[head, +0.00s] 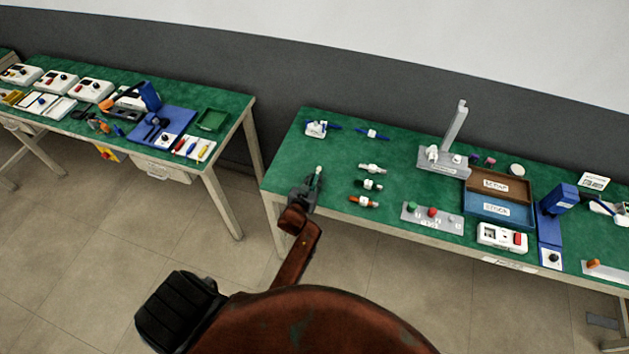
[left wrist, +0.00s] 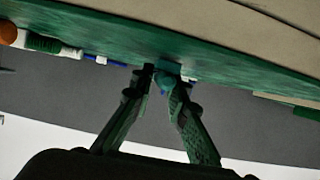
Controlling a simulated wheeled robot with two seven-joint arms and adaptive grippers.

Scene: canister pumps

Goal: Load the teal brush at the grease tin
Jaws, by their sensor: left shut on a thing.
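My left gripper (head: 313,182) is shut on the teal brush, above the front left corner of the right-hand table. The brush (head: 317,176) shows as a short teal piece with a pale tip pointing toward the back of the table. In the left wrist view, the fingers (left wrist: 163,78) close on a teal piece (left wrist: 168,66); most of the brush is hidden by them. A small pale round tin (head: 517,169) stands at the back of the table, behind the trays, far to the right of the gripper. I cannot tell whether it is the grease tin. My right gripper is not in view.
Several valve-like fittings (head: 372,168) lie right of the gripper. A grey stand with a post (head: 445,160), a brown tray (head: 500,201), a blue tray (head: 487,221) and a grey button plate (head: 432,218) are farther right. A gap separates this table from the left table (head: 228,104).

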